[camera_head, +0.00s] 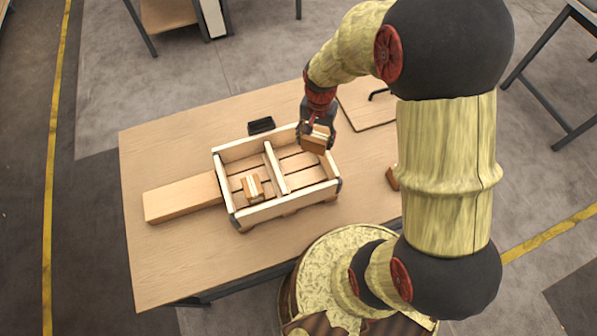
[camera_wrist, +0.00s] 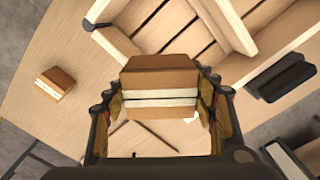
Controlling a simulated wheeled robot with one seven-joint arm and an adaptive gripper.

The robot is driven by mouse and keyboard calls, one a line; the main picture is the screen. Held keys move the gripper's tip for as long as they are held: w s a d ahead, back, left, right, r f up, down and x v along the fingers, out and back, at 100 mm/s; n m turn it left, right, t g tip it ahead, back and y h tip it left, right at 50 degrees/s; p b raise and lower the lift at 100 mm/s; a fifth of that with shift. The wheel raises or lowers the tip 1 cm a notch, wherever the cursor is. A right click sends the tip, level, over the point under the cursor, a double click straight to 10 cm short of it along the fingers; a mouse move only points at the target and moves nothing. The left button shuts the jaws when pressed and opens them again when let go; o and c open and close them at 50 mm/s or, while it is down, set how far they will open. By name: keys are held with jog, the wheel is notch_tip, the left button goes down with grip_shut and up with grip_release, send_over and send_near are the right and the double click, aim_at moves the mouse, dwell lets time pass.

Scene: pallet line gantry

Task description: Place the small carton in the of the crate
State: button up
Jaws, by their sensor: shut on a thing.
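My gripper (camera_head: 317,128) is shut on a small brown carton (camera_head: 315,140) with a pale band. In the wrist view the carton (camera_wrist: 160,88) sits between both fingers. In the head view the gripper and carton show at the upper right part of the wooden crate (camera_head: 278,210), over its right compartment's back corner; the exact height is hard to tell. The crate has a divider that makes two compartments. Another small carton (camera_head: 252,187) lies in the left compartment. The visible floor of the right compartment is bare.
A third carton (camera_head: 392,178) lies on the table (camera_head: 165,270) right of the crate, partly behind my arm. A wooden block (camera_head: 182,197) lies left of the crate. A black object (camera_head: 261,125) is behind it, and a flat board (camera_head: 368,108) lies at the back right.

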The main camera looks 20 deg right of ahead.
jog(key=s+d+m+b, duration=0.2)
jog(key=s+d+m, duration=0.1)
jog(key=s+m, duration=0.8)
jog(key=n+b, duration=0.1)
jog(key=b, duration=0.4)
send_over(301, 170)
notch_tip(301, 170, down, 10)
jog(key=shift+d+r, duration=0.15)
jog(key=shift+r, duration=0.05)
jog(key=shift+w+f+b, duration=0.15)
jog(key=shift+f+b, duration=1.05)
jog(key=shift+f, duration=0.55)
jog(key=shift+f, duration=0.15)
jog(key=o, duration=1.5)
jog(key=shift+o, duration=0.2)
